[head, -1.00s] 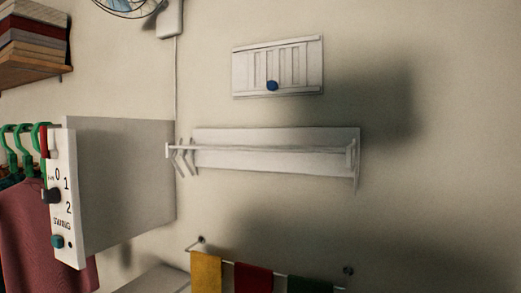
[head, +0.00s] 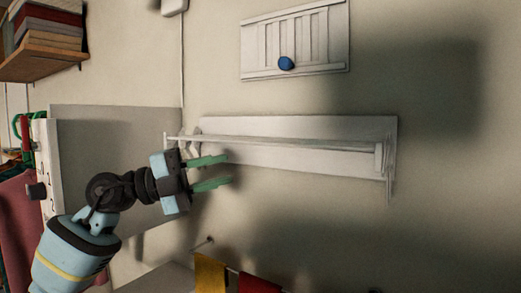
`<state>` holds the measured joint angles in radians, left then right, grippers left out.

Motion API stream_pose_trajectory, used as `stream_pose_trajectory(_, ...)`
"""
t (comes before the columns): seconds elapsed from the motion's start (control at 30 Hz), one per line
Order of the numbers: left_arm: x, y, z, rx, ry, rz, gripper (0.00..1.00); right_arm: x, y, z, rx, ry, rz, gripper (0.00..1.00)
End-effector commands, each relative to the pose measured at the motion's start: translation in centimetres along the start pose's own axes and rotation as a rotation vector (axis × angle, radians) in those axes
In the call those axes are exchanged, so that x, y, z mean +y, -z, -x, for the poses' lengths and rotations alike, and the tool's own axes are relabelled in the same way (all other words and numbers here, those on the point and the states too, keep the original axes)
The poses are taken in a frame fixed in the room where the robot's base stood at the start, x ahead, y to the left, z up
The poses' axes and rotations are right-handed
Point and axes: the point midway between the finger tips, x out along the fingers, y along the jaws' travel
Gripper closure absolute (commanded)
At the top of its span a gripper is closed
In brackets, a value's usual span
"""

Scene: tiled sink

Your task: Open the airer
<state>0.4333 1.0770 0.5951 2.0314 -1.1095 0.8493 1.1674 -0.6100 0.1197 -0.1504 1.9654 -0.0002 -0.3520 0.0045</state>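A white slatted panel (head: 310,40) with a blue knob (head: 286,63) hangs flat on the wall at the upper middle; it looks like the airer, folded shut. My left gripper (head: 228,170) comes in from the lower left, below and left of the knob and well apart from it. Its two green fingers are spread and empty, pointing right. They show in front of the left part of a white wall rack (head: 330,158); I cannot tell how close they are to it. My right gripper is out of view.
The white rack with a long bar sits below the panel. A grey-white cabinet (head: 100,130) stands at left, beside hanging clothes (head: 18,220). A shelf of books (head: 45,65) is upper left. Yellow (head: 209,275) and red cloths (head: 258,284) hang at the bottom. The wall at right is bare.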

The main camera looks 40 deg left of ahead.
Motion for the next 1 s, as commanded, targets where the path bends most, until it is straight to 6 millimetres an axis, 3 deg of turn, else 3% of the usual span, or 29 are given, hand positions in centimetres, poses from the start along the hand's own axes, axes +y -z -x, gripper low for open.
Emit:
stream_pose_trajectory(0.03, -1.8, 0.4, 0.5, -0.016, -0.020, -0.048, 0.71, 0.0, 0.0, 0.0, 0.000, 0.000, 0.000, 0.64)
stream_pose_trajectory(0.1, -3.2, 0.7, 1.0, -0.036, -0.041, -0.083, 0.71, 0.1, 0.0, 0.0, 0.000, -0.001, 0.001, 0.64)
stream_pose_trajectory(0.2, -4.3, 0.9, 1.4, -0.055, -0.057, -0.108, 0.71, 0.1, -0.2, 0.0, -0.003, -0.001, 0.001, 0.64)
stream_pose_trajectory(0.57, -4.6, 0.9, 1.0, -0.059, -0.062, -0.113, 0.71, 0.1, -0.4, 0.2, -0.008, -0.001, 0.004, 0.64)
stream_pose_trajectory(1.0, -4.5, 0.7, -3.0, -0.059, -0.058, -0.115, 0.71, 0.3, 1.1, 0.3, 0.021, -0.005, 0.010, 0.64)
